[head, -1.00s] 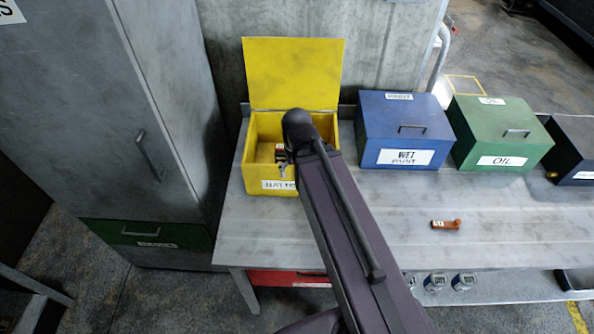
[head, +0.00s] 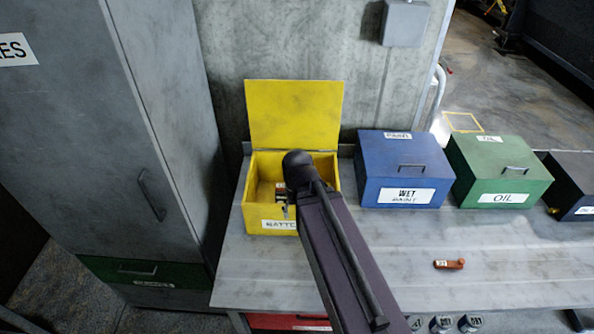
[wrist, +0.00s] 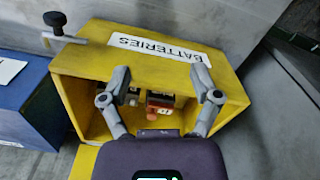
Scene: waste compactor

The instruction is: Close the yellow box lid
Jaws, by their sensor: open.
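The yellow box (head: 251,208) stands on the left of the bench, with a BATTERIES label on its front. Its lid (head: 295,112) is open and stands up at the back. In the wrist view the box (wrist: 85,62) lies below my gripper (wrist: 158,82), with dark and red-orange items (wrist: 163,101) inside. My gripper is open, with its two fingers apart and nothing visibly held between them. In the head view my dark wrist hides the box's right part and most of the gripper. My gripper is over the box's front part; contact cannot be told.
A blue box (head: 372,192), a green box (head: 470,188) and a dark box (head: 578,185) stand to the right, lids shut. A tall grey cabinet (head: 95,110) stands to the left.

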